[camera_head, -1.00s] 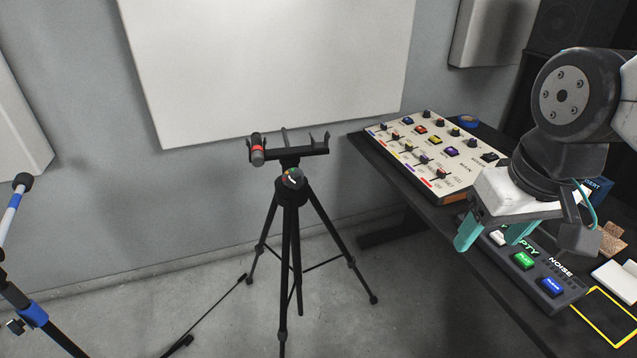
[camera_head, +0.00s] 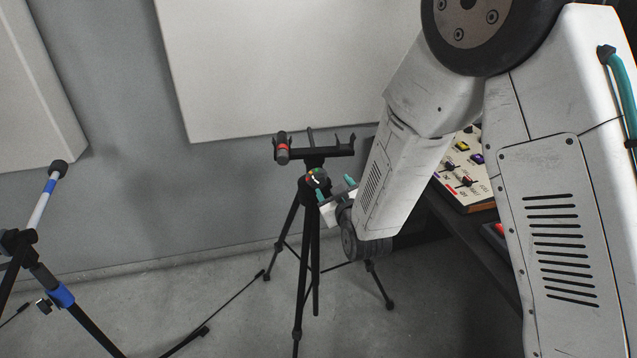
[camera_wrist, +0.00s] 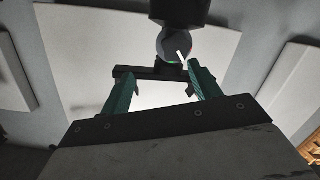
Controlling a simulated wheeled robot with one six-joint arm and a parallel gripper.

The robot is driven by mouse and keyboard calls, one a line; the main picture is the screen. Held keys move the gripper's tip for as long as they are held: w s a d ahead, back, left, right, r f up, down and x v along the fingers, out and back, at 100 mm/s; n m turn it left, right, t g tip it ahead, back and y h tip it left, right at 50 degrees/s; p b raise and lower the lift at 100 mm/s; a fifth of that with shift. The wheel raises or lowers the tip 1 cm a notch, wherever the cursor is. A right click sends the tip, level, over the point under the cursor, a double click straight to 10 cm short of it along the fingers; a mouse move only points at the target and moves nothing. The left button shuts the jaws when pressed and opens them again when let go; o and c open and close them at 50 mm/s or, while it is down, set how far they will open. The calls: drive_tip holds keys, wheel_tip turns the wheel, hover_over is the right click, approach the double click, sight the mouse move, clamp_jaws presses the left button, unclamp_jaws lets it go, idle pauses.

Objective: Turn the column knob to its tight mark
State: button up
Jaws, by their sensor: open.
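The column knob (camera_head: 317,179) is a dark round knob with a white pointer line and coloured marks around it, on the black tripod column (camera_head: 307,250) below the crossbar (camera_head: 318,154). In the wrist view the knob (camera_wrist: 174,44) is at top centre, its white line tilted. My gripper (camera_head: 336,190) is just right of and below the knob, its teal fingers open and empty. In the wrist view my gripper (camera_wrist: 158,84) has its fingers apart, with the right fingertip close below the knob. I cannot tell whether it touches. My arm hides part of the right side.
A grey and red microphone (camera_head: 282,147) rests at the crossbar's left end. A mixer panel (camera_head: 462,172) on the dark desk (camera_head: 455,225) is partly hidden by my arm. A second stand (camera_head: 62,295) with blue clamps is at left. The floor between stands holds a thin rod.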

sight(319, 183)
drive_tip(key=shift+n+t+y, duration=0.4)
drive_tip(key=shift+n+t, duration=0.1)
drive_tip(key=shift+t, duration=0.4)
drive_tip(key=w+a+f, duration=0.1)
drive_tip(key=w, duration=0.1)
drive_tip(key=w+a, duration=0.1)
drive_tip(key=w, duration=0.1)
drive_tip(key=w+a+f, duration=0.1)
drive_tip(key=w+a, duration=0.1)
drive_tip(key=shift+w+a+f, duration=0.1)
drive_tip(key=shift+w+f, duration=0.1)
drive_tip(key=shift+f, duration=0.1)
drive_tip(key=c, duration=1)
